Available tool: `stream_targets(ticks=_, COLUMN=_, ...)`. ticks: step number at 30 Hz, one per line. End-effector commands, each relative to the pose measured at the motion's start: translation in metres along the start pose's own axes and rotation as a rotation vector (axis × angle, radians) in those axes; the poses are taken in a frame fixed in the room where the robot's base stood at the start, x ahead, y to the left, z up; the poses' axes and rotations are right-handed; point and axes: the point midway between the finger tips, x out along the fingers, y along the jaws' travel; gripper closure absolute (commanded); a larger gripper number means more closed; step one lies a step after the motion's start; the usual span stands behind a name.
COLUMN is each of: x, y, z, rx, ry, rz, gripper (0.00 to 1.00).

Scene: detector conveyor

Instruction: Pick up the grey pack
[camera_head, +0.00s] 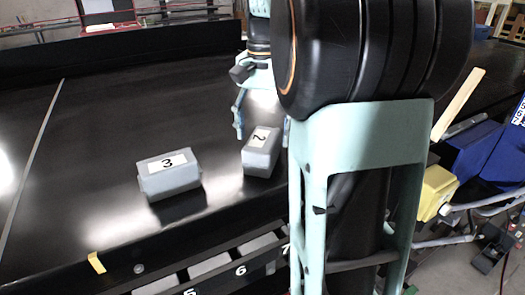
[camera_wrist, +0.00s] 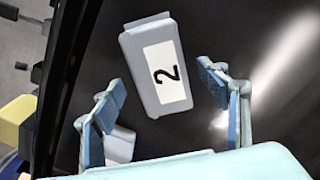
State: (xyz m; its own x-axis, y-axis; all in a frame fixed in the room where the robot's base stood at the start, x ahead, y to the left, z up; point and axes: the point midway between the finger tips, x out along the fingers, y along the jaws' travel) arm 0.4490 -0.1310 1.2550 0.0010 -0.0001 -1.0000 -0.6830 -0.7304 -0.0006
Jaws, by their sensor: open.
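Two grey packs lie on the black conveyor. One grey pack with a white label "2" (camera_head: 261,158) is near my gripper; it also shows in the wrist view (camera_wrist: 137,75), turned at an angle. The other grey pack, labelled "3" (camera_head: 169,180), sits to its left in the head view. My gripper (camera_head: 262,130) is open and empty, its blue-padded fingers apart. In the wrist view, my gripper (camera_wrist: 160,85) has one finger on each side of pack "2", with the pack mostly beyond the tips. My arm hides part of the area right of the pack in the head view.
Numbered slots, with "6" (camera_head: 241,270) among them, run along the conveyor's front side. A yellow block (camera_head: 437,190) and a blue bin (camera_head: 480,155) stand at the right. The conveyor (camera_head: 90,120) is clear left of and behind the packs.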

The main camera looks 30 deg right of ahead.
Motion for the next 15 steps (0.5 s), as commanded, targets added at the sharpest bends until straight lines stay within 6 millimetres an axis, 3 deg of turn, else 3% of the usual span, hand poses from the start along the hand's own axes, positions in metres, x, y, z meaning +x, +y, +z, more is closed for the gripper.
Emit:
stream_targets(ticks=9, x=0.04, y=0.0, z=0.004, rx=-0.001, ry=-0.002, rz=0.001, gripper=0.32)
stream_targets(ticks=15, x=0.044, y=0.0, z=0.004, rx=-0.001, ry=-0.001, rz=0.0, gripper=0.32)
